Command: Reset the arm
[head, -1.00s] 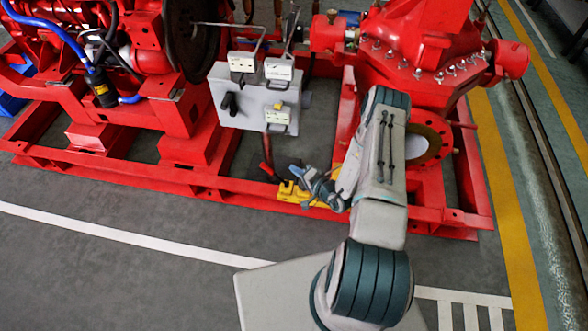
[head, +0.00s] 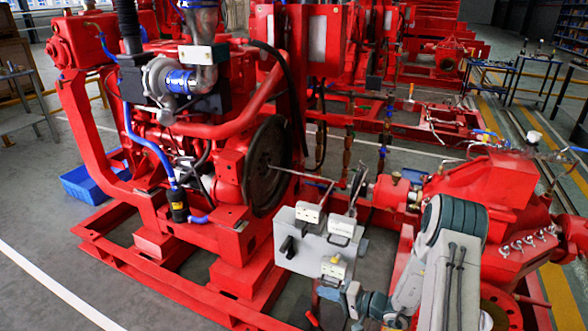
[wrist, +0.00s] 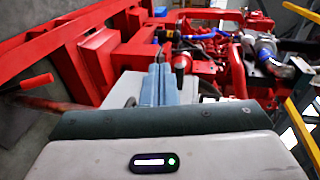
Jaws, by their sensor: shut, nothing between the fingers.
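My arm (head: 440,270) comes up from the lower right of the head view and bends down and left. My gripper (head: 330,287) is low in that view, just in front of the lower edge of the grey control box (head: 322,250). In the wrist view the blue-grey fingers of my gripper (wrist: 159,62) are together and empty, pointing away from the camera. The pale grey box shows behind them there, but I cannot tell whether they touch it.
The red diesel engine (head: 215,165) stands left of the box on a red base frame (head: 160,275). The red pump (head: 495,205) is close behind my arm at right. A blue bin (head: 90,184) lies at far left. Open grey floor (head: 45,240) is at left.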

